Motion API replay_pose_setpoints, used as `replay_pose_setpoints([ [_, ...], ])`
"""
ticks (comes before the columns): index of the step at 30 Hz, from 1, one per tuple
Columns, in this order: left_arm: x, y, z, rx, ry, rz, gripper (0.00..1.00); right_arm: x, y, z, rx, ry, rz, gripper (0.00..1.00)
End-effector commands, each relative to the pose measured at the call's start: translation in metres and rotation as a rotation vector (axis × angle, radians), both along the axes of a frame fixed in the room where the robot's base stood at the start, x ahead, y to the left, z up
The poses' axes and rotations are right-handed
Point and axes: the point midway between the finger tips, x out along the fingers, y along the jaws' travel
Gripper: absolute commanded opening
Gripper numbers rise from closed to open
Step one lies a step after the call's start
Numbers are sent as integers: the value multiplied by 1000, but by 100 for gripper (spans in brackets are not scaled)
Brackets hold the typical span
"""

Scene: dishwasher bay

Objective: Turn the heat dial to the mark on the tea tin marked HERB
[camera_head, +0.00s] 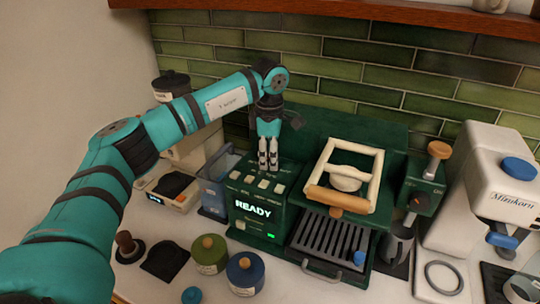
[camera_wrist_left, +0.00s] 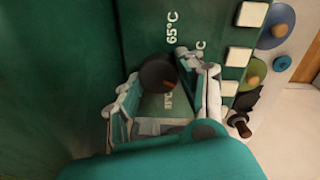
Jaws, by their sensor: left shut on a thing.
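The heat dial (camera_wrist_left: 158,72) is a dark round knob on the green machine top, between my left gripper's fingers in the left wrist view. Around it are white marks: "65°C" reads clearly, another is partly covered by a finger, and one below is too small to read surely. My left gripper (camera_head: 268,162) points down and is shut on the dial, which it hides in the head view. A green tin (camera_head: 208,255) and a blue tin (camera_head: 245,275) with knobbed lids stand in front; their labels are unreadable. A dark-lidded jar (camera_head: 170,85) with an unreadable label stands back left. My right gripper is not seen.
The green machine's front display (camera_head: 253,209) reads "READY", with pale buttons (camera_head: 263,184) above. A cream wooden-handled frame (camera_head: 345,175) stands right of the gripper, above a slatted drip tray (camera_head: 325,243). A white Mizukoru machine (camera_head: 480,180) stands far right. A shelf (camera_head: 400,12) hangs above.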

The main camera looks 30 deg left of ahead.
Motion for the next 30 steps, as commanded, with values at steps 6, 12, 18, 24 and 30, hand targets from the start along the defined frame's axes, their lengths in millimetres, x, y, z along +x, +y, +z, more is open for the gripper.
replay_pose_setpoints([
  [6, 1, 0, 2, -2, -6, 2, 51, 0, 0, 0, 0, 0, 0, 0],
  [12, 1, 0, 1, 0, -3, 2, 62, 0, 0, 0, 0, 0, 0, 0],
  [18, 1, 0, 1, 0, -3, 2, 62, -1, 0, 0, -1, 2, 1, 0],
  [24, 0, 0, 0, 0, -2, 21, 62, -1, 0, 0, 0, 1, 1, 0],
  [30, 0, 0, 1, 1, 0, 183, 62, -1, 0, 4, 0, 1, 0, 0],
])
